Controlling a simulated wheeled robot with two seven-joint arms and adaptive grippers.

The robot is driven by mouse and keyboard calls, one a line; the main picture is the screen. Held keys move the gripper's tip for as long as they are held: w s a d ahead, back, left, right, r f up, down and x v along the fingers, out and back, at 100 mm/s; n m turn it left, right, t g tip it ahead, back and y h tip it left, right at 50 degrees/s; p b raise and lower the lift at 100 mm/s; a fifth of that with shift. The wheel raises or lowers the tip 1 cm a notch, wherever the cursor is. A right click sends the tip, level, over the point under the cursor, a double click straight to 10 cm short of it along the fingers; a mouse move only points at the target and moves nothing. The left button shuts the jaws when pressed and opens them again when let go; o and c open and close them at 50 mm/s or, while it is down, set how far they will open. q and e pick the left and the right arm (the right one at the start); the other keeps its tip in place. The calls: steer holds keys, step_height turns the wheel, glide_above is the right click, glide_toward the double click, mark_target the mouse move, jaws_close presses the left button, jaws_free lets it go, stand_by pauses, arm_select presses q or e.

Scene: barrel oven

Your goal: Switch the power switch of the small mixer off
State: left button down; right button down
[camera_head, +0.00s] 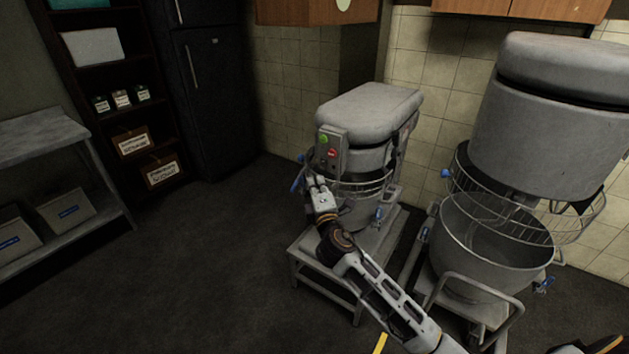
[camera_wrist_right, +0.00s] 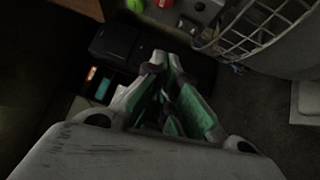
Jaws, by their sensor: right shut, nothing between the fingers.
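The small mixer (camera_head: 368,105) stands on a low metal table, with a grey control panel (camera_head: 341,152) on its front left. The panel carries a green button (camera_head: 323,138) and a red button (camera_head: 332,153). Smaller controls below them are too small to read, so I cannot tell the power switch's position. My right gripper (camera_head: 312,183) is just below the panel, shut and empty. In the right wrist view its green-padded fingers (camera_wrist_right: 172,98) are together, and the red button (camera_wrist_right: 165,3) and green button (camera_wrist_right: 135,5) show at the top edge. My left gripper is out of view.
A large mixer (camera_head: 545,120) with a wire guard and bowl (camera_head: 490,250) stands close on the right. The metal table (camera_head: 310,262) is under the small mixer. A dark shelf (camera_head: 100,85) and fridge (camera_head: 210,90) stand behind left. The floor at left is clear.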

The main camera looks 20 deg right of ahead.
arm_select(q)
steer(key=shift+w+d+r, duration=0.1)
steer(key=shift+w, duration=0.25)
arm_select(e)
steer(key=shift+s+a+r, duration=0.1)
steer(key=shift+s+a, duration=0.05)
steer(key=shift+s, duration=1)
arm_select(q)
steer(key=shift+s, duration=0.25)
